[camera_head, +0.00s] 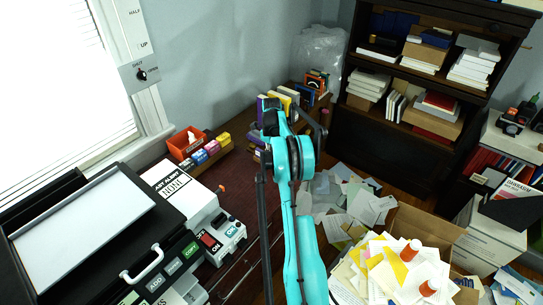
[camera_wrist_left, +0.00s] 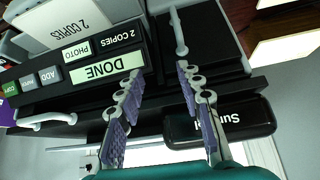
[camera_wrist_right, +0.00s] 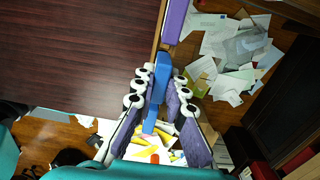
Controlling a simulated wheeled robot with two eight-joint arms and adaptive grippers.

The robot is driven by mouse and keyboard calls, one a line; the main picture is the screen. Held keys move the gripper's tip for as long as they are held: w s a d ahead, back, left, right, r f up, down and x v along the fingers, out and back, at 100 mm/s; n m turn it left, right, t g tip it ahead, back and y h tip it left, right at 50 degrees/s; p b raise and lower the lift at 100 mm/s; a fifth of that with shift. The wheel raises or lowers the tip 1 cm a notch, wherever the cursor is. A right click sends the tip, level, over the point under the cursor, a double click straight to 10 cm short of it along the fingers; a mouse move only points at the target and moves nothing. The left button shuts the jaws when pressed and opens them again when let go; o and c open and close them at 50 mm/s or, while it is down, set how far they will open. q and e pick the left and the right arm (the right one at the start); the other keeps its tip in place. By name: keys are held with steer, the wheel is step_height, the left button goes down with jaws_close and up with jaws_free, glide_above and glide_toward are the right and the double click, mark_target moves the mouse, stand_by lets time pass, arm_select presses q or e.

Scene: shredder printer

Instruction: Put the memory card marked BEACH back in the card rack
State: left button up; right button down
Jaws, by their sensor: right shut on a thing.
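My right gripper (camera_wrist_right: 160,98) is shut on a blue card-like piece (camera_wrist_right: 162,72) that stands lengthwise between its fingers. Any marking on it is not readable. In the head view my teal right arm reaches up the middle and hides the held piece. My left gripper (camera_wrist_left: 160,105) is open and empty in front of the printer's button panel (camera_wrist_left: 100,68).
The dark tabletop (camera_wrist_right: 75,50) is largely clear. A purple item (camera_wrist_right: 175,22) lies at its edge. A red bin (camera_head: 184,145) stands beside the rack, and a white-and-black machine (camera_head: 195,200) sits nearer. Papers (camera_head: 345,195) litter the floor at right.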

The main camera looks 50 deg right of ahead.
steer(key=shift+f, duration=0.45)
steer(key=c, duration=1.5)
jaws_free()
steer(key=shift+r, duration=0.1)
step_height(320, 180, up, 12)
